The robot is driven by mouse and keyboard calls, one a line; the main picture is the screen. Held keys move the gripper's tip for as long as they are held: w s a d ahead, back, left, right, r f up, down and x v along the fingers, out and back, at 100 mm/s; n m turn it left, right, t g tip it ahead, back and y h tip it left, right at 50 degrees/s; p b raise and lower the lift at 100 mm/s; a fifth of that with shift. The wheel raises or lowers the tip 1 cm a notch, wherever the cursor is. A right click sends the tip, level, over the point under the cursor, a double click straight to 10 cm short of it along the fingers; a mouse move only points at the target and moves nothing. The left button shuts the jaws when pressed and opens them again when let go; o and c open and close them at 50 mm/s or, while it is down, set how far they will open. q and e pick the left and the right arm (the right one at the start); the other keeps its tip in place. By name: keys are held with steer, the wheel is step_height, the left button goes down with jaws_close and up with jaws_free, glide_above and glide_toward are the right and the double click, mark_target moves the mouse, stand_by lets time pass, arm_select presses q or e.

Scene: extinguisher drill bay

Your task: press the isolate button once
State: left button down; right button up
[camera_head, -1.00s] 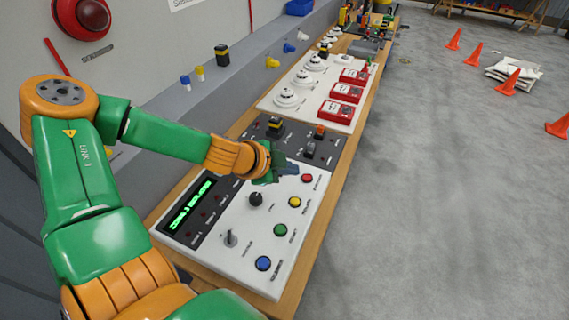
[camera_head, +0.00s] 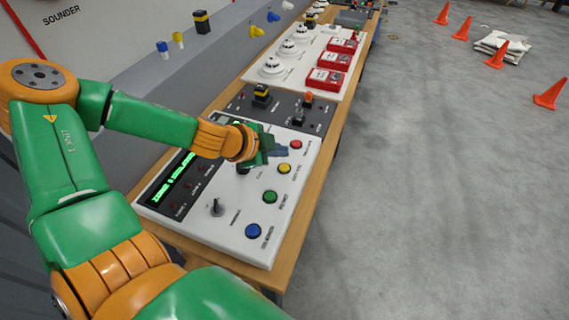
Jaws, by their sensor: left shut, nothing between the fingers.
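A white control panel (camera_head: 195,219) lies on the long bench. Along its right side is a row of push buttons: red (camera_head: 296,144), yellow (camera_head: 284,168), green (camera_head: 270,197) and blue (camera_head: 253,230). Their printed labels are too small to read, so I cannot tell which is the isolate button. My left gripper (camera_head: 281,151) is shut and empty, over the panel's far part, just left of the red and yellow buttons. I cannot tell its exact height. It partly hides a black knob (camera_head: 243,169). My right gripper is out of view.
The panel also has a lit green display (camera_head: 172,184) and a selector switch (camera_head: 216,207). Beyond it are a dark switch plate (camera_head: 279,105), white detectors (camera_head: 272,66) and red call points (camera_head: 325,79). Open grey floor with orange cones (camera_head: 550,94) lies right.

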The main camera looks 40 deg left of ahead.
mark_target(284, 168)
arm_select(q)
steer(key=shift+w+a+f+b, duration=0.1)
steer(key=shift+f+b, duration=0.65)
steer(key=shift+f, duration=0.65)
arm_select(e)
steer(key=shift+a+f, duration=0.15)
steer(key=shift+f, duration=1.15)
arm_select(q)
steer(key=shift+f+b, duration=0.35)
steer(key=shift+b, duration=0.1)
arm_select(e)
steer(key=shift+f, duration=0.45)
arm_select(q)
steer(key=shift+f+b, duration=0.45)
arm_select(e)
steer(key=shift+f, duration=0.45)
arm_select(q)
steer(key=shift+r+p, duration=0.85)
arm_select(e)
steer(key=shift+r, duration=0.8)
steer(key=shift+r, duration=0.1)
